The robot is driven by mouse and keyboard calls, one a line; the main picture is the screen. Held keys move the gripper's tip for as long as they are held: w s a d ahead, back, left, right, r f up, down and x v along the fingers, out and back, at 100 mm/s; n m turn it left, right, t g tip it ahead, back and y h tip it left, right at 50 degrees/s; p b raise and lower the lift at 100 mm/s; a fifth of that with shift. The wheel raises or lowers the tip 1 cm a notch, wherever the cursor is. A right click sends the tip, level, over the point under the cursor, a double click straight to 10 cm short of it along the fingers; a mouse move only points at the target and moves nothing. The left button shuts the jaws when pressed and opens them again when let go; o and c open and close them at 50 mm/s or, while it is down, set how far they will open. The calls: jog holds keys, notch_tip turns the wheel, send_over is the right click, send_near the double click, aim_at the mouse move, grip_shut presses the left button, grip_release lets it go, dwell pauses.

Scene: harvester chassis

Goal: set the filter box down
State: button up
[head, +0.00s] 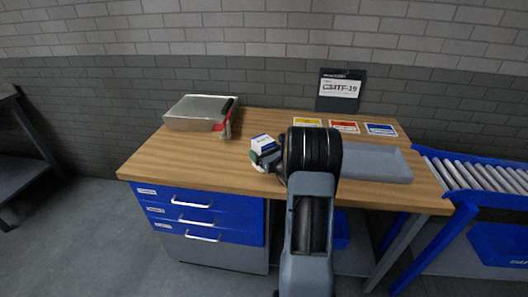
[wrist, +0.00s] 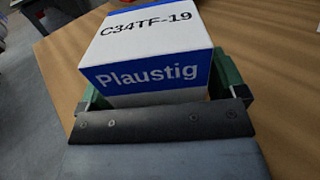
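The filter box (wrist: 155,50) is a white and blue carton marked "C34TF-19" and "Plaustig". In the head view the box (head: 263,142) is over the left-middle part of the wooden workbench (head: 165,152). My gripper (head: 262,158) reaches it from the front, partly hidden behind my arm. In the wrist view the green fingers (wrist: 160,92) stand on both sides of the box, which looks upright between them. The gripper's dark palm plate hides the box's lower edge. I cannot tell whether the box touches the bench.
A grey tray (head: 376,164) is right of my arm. The bench left of the box is clear.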

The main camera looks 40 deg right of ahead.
jog(key=shift+o, duration=0.3)
jog(key=shift+r, duration=0.2)
jog(key=s+b, duration=0.1)
jog(key=s, duration=1)
jog(key=shift+s+d, duration=0.1)
jog(key=shift+s, duration=0.05)
jog(key=s+a+r+n+g+y, duration=0.2)
jog(key=a+n+g+y, duration=0.7)
jog(key=a+n, duration=1.05)
jog(key=s+a+n+g+h, duration=0.5)
jog(key=s+a+n+h, duration=0.2)
jog(key=n, duration=0.9)
jog(key=shift+s+a+r+g+h, duration=0.35)
jog(key=shift+s+h, duration=0.85)
jog(key=shift+s, duration=1.15)
jog(key=shift+r, duration=0.1)
